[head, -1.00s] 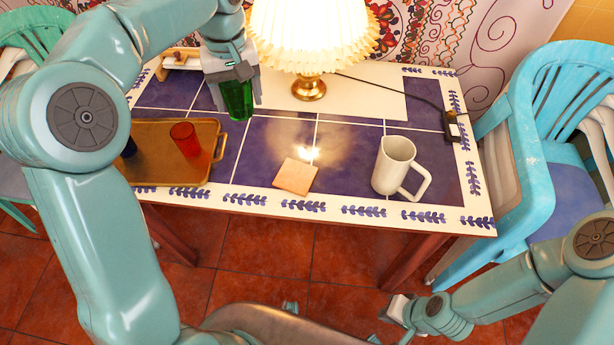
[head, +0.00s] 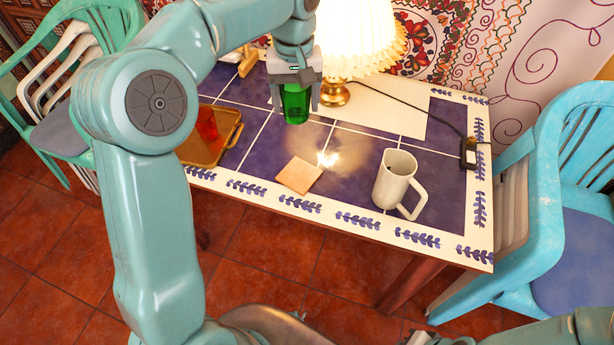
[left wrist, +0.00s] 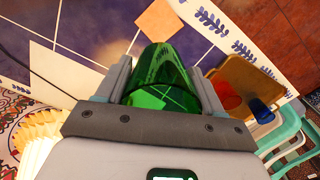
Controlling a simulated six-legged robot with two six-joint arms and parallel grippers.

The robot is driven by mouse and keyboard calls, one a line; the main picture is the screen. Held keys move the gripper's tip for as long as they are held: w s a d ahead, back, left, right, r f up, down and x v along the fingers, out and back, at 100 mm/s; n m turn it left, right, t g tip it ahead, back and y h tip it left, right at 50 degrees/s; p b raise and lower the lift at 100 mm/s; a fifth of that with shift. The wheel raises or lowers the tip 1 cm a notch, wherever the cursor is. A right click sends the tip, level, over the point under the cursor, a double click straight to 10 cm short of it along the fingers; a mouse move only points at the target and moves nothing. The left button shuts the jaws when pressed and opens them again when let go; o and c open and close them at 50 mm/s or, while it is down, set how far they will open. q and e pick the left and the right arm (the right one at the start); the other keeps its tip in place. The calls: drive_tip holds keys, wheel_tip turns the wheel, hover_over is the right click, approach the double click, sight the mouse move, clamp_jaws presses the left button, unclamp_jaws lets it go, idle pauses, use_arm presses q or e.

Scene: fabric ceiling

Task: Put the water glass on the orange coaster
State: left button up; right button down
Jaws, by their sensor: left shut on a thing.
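My left gripper (head: 296,100) is shut on a green see-through glass (head: 295,104). It holds the glass upright above the blue tiled table, behind the coaster and in front of the lamp. In the left wrist view the green glass (left wrist: 160,78) sits between the two fingers (left wrist: 165,90). The orange coaster (head: 298,175) lies flat and bare near the table's front edge. The coaster also shows in the left wrist view (left wrist: 158,20), beyond the glass. My right gripper (head: 420,338) barely shows at the bottom edge, and its jaws cannot be made out.
A grey-white mug (head: 392,180) stands right of the coaster. A lit lamp (head: 352,40) stands close behind the glass, with a cable running right. A brown tray (head: 228,135) on the left holds a red cup (head: 207,122); a blue cup (left wrist: 262,110) shows in the wrist view.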

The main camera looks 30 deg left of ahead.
use_arm(q)
drive_tip(key=shift+d+f, duration=0.1)
wheel_tip(320, 180, down, 15)
drive_tip(key=shift+f+b, duration=0.2)
drive_tip(key=shift+b, duration=0.65)
wheel_tip(320, 180, down, 5)
drive_tip(key=shift+r, duration=0.15)
drive_tip(key=shift+f, duration=0.2)
drive_tip(key=o, duration=1.1)
drive_tip(key=shift+r, duration=0.1)
drive_tip(key=shift+r, duration=0.1)
